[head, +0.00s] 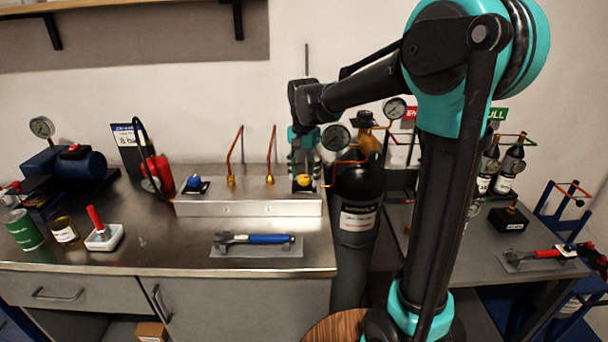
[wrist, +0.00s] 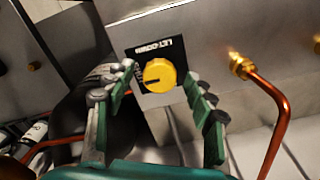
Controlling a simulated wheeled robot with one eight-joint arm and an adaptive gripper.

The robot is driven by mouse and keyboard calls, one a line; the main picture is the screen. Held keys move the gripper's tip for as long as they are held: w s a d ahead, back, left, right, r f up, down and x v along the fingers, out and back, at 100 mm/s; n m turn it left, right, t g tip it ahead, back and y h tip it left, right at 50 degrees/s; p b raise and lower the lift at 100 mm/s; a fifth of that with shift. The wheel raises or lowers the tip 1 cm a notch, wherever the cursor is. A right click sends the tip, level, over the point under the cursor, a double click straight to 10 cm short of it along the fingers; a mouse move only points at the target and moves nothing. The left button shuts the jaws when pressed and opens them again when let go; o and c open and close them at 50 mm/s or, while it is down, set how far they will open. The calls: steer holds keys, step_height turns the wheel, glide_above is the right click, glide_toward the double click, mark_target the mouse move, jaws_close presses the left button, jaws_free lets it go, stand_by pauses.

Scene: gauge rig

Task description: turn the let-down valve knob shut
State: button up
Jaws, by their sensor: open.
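The let-down valve knob (wrist: 159,75) is round and yellow, with a dark pointer mark, on a black plate lettered LET-DOWN. In the head view the yellow knob (head: 304,180) sits at the right end of the steel manifold block (head: 250,207). My gripper (wrist: 160,92) is open, its green fingers with dark pads on either side of the knob in the wrist view. I see gaps between the fingers and the knob; whether any finger touches it I cannot tell. In the head view my gripper (head: 304,160) hangs just above the knob and partly hides the block's end.
Copper pipes (head: 271,150) rise from brass fittings left of the knob. A black cylinder (head: 358,190) stands right of the block. A blue-handled wrench (head: 255,239) lies on a mat in front. A blue knob (head: 195,184) sits at the block's left end.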

mark_target(304, 177)
step_height(304, 177, up, 12)
stand_by(0.5)
steer(key=s+d+f+n+t, duration=0.1)
steer(key=s+d+f+n, duration=0.1)
steer(key=s+d+f, duration=0.4)
steer(key=s+d+f+n+t, duration=0.1)
steer(key=s+d+f, duration=0.5)
steer(key=f, duration=0.5)
steer(key=s+d+f+n+t, duration=0.2)
steer(key=s+d+f, duration=0.4)
steer(key=f, duration=0.3)
steer(key=shift+s+n, duration=0.3)
steer(key=shift+s, duration=0.6)
